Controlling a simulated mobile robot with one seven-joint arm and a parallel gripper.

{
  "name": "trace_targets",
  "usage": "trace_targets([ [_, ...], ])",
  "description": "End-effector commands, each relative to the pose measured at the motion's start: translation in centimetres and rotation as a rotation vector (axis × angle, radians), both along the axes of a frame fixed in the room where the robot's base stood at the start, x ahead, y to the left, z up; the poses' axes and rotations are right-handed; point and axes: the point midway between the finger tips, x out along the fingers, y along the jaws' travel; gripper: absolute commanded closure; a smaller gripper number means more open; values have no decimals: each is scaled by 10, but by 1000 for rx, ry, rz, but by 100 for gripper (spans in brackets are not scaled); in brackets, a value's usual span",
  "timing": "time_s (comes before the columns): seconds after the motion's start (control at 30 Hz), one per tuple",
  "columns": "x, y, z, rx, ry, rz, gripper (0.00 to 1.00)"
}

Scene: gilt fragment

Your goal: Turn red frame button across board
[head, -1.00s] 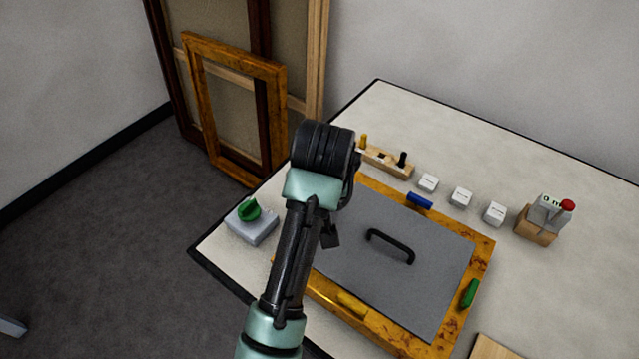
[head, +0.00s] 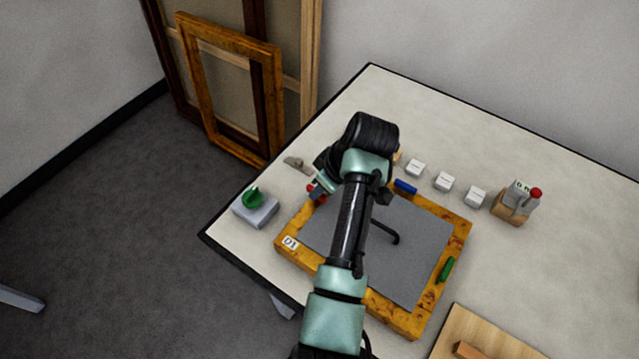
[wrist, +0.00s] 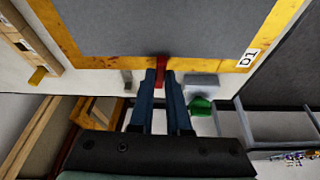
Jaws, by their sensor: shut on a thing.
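The red button (wrist: 162,66) sits on the yellow-brown frame's far left side in the head view, where only small red bits show. In the wrist view it lies crosswise to the frame rail, its tip at about the grey board's edge; I cannot tell whether it overlaps the board. My gripper (wrist: 161,78) is shut on it with blue fingers on both sides; it also shows in the head view (head: 318,189). The frame (head: 456,236), labelled D1, lies flat around the grey board (head: 415,245). The board's black handle (head: 394,237) is partly behind my arm.
A blue button (head: 405,187) and a green button (head: 446,269) sit on other frame sides. A grey box with green knob (head: 253,197) stands left. White blocks (head: 443,182) and a red-topped device (head: 518,202) stand behind. A wooden board (head: 455,340) lies at front right.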

Motion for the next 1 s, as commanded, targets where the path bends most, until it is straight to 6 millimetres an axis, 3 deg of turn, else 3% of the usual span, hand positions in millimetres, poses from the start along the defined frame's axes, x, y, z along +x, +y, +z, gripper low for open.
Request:
trace_targets([
  [0.77,2,0,1,0,-3,103,100],
  [0.8,2,0,1,0,-3,103,80],
  [0.93,1,0,1,0,-3,101,56],
  [1.0,1,0,1,0,-2,101,55],
])
